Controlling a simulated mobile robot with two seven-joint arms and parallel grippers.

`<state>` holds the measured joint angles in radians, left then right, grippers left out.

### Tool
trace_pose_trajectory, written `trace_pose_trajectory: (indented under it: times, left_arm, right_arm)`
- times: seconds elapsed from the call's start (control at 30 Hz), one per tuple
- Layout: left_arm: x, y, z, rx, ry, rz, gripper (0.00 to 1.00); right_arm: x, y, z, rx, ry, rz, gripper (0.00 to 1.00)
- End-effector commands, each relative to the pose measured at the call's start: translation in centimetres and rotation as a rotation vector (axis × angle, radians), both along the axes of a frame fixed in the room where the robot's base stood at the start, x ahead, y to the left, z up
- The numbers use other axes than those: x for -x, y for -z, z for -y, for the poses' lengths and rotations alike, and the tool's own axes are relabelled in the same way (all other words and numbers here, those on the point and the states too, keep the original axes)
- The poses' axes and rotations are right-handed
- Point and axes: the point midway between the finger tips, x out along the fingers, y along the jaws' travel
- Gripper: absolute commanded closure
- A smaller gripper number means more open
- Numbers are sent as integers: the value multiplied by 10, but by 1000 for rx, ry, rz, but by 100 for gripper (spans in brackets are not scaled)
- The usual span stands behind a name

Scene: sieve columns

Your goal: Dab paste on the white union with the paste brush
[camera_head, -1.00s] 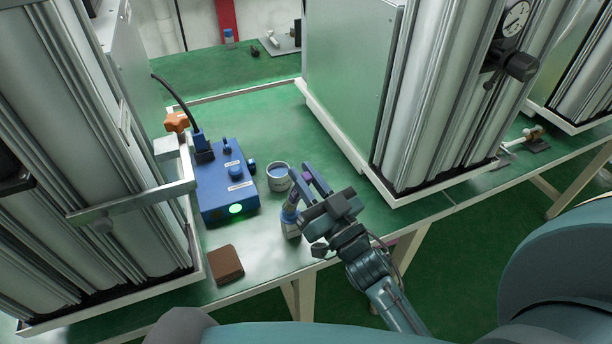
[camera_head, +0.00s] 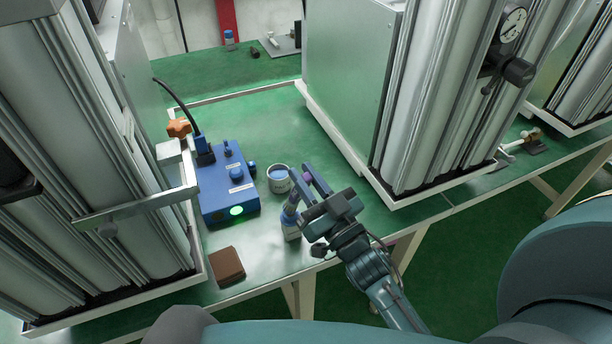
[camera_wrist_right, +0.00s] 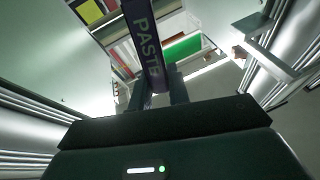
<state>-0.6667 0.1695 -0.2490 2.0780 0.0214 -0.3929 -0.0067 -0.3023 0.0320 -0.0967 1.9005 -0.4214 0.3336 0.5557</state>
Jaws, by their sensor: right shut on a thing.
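My right gripper (camera_head: 305,184) is shut on the paste brush, above the bench near its front edge. In the right wrist view, the brush's dark purple handle (camera_wrist_right: 144,38), lettered PASTE, runs between the fingers (camera_wrist_right: 157,94). The brush's tip cannot be made out. A small bottle (camera_head: 291,228) with a blue label stands just below the gripper; I cannot tell whether the brush touches it. A white fitting (camera_head: 510,147) lies at the bench's right edge, beside a tan knob; I cannot tell if it is the white union. My left gripper is not in view.
A pale pot (camera_head: 279,186) with blue contents stands behind the bottle. A blue box (camera_head: 222,182) with a lit green button, an orange knob (camera_head: 179,128) and a brown block (camera_head: 227,266) are to the left. Tall metal columns (camera_head: 430,110) flank the green bench.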

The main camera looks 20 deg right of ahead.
Motion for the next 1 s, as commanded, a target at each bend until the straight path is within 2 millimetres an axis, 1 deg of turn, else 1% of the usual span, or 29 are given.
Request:
trace_pose_trajectory:
  times: [0.03, 0.3, 0.43, 0.6, 0.73, 1.0]
  left_arm:
    - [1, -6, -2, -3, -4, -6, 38]
    - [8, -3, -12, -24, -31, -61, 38]
    - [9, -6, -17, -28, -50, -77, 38]
    - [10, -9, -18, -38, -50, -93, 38]
    - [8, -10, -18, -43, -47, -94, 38]
    - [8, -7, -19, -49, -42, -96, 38]
  right_arm:
    - [0, -10, 0, 0, -1, 2, 100]
    - [0, -33, 0, -2, -2, 5, 100]
    - [0, -43, 0, -1, -1, 5, 100]
    - [0, -56, 0, 0, -1, 6, 100]
    - [0, -61, 0, -1, -1, 6, 100]
    - [0, -60, 0, -1, -1, 6, 100]
